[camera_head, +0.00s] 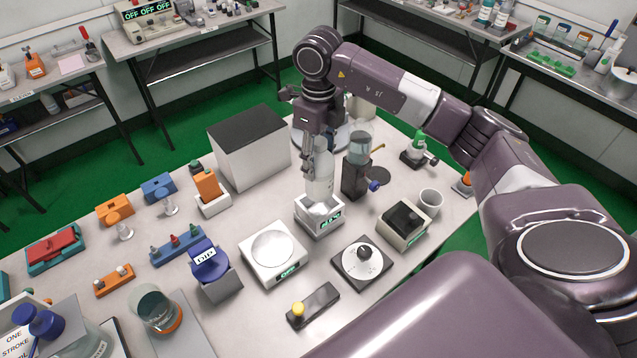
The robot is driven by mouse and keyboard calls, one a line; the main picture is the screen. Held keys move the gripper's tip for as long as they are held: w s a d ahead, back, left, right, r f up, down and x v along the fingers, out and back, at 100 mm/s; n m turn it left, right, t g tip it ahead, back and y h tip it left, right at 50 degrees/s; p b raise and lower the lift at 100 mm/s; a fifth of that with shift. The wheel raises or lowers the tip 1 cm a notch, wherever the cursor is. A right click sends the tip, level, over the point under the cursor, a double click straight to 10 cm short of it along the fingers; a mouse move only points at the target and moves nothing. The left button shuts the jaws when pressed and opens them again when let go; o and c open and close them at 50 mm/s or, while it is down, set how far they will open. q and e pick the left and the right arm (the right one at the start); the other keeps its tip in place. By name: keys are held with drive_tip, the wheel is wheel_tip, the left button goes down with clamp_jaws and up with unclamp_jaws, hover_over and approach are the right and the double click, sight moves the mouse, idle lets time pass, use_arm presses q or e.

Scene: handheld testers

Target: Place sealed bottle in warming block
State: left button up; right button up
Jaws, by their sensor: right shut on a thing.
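A clear, pale bottle (321,187) stands upright at the middle of the bench, directly over a small white block with a green display (319,226), which looks like the warming block. The bottle's lower end meets the block's top in the picture; I cannot tell whether it is seated in it or just above. My right gripper (317,150) comes down from above and is shut on the bottle's upper part, which hides its cap. My left gripper is not in view.
Close right of the bottle stands a dark holder with a flask (355,176). A large white box with a dark top (250,148) is behind left. A round-plate scale (273,252), a dial device (361,262) and a white cup (430,202) surround the block.

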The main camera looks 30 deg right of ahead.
sight(319, 186)
wheel_tip(319, 186, down, 5)
drive_tip(key=shift+r+p, duration=0.1)
drive_tip(key=shift+p, duration=0.3)
wheel_tip(319, 186, down, 4)
drive_tip(key=shift+p, duration=0.5)
drive_tip(key=shift+f, duration=0.25)
drive_tip(key=shift+f+b, duration=0.15)
drive_tip(key=shift+b, duration=0.15)
drive_tip(key=o, duration=1.6)
